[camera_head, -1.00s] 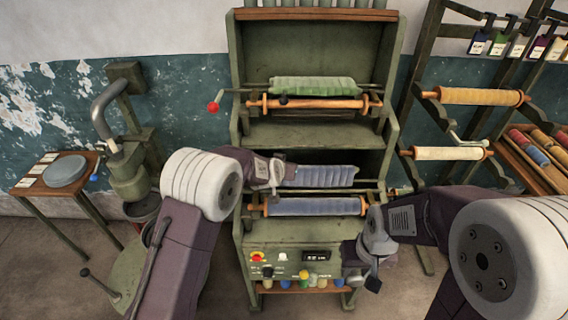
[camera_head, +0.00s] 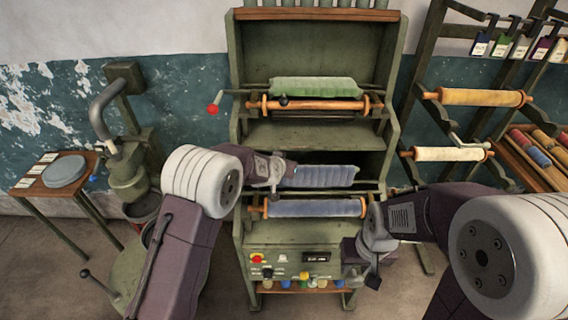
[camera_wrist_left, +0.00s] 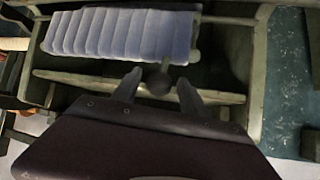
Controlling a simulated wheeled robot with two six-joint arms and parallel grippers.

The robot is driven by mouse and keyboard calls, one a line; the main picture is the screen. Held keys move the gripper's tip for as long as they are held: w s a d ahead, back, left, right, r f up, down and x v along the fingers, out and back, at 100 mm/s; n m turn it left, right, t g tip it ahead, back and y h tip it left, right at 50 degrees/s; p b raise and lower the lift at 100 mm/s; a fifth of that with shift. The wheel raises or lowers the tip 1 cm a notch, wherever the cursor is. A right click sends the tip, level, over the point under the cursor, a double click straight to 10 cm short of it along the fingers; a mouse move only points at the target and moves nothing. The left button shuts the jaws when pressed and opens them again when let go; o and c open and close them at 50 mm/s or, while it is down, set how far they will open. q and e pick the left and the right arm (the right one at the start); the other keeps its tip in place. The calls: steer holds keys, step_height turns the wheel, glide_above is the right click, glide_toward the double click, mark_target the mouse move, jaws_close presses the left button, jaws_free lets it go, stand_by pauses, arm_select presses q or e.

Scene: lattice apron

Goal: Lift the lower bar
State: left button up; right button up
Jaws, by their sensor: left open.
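The lower bar (camera_head: 338,187) is a thin rail across the lower bay of the green machine, beside the pleated blue-grey cloth (camera_head: 325,176). The cloth also shows in the left wrist view (camera_wrist_left: 122,34).
A blue roller with orange ends (camera_head: 315,208) lies just below the bar. The control panel (camera_head: 290,262) is beneath it. Above are the green cloth (camera_head: 315,87) and a red-knobbed lever (camera_head: 213,109). A yarn rack (camera_head: 480,97) stands right, a small table (camera_head: 62,172) left.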

arm_select(q)
steer(key=shift+s, duration=0.1)
steer(key=v, duration=0.8)
steer(key=shift+s+r, duration=0.25)
steer(key=shift+s, duration=0.05)
